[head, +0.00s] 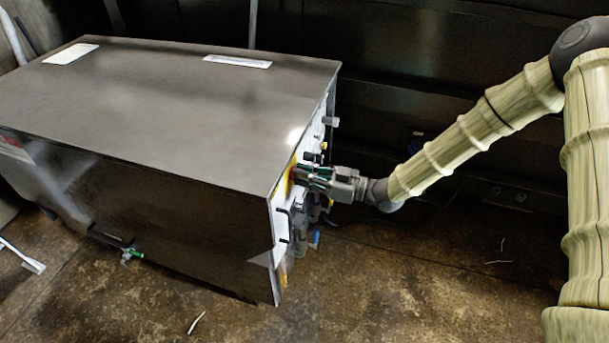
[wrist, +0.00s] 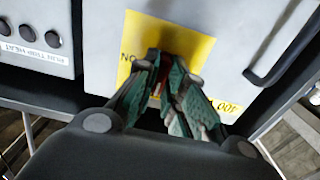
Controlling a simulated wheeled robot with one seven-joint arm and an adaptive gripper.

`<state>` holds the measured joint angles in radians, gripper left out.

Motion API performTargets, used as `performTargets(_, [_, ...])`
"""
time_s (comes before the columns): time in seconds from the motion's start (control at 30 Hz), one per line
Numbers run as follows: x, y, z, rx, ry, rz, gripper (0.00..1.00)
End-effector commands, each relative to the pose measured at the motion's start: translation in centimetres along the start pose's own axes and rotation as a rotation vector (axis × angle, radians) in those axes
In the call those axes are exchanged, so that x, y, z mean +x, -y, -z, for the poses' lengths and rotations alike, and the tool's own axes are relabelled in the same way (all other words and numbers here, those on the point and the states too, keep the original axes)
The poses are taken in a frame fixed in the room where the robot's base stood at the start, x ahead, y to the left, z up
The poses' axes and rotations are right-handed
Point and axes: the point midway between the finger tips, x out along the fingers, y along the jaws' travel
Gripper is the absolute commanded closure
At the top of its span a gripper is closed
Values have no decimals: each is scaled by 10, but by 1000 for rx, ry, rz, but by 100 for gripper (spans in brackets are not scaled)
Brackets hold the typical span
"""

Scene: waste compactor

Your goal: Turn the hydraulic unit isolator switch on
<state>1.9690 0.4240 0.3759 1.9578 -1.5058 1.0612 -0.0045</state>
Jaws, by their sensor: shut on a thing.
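The hydraulic unit (head: 180,85) is a large dark metal box on the floor, with its control face on the right side. The isolator switch (wrist: 164,68) shows only as a bit of red between my fingers, in front of a yellow plate (wrist: 195,45) on a light grey panel. Lettering on the plate is partly covered, so I cannot read the switch's position. My gripper (wrist: 166,85) has its green-padded fingers closed on the switch. In the head view my gripper (head: 318,178) reaches the control face from the right.
A dark bar handle (wrist: 285,50) is on the panel right of the plate. Several round black buttons (wrist: 27,34) are on a panel at left. Valves and a blue-handled fitting (head: 316,238) stick out below my gripper. The floor at front right is open.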

Motion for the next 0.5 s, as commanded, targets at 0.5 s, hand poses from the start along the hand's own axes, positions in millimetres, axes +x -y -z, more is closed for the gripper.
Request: performTargets(0.5, [0, -1, 2, 232, 0, -1, 100])
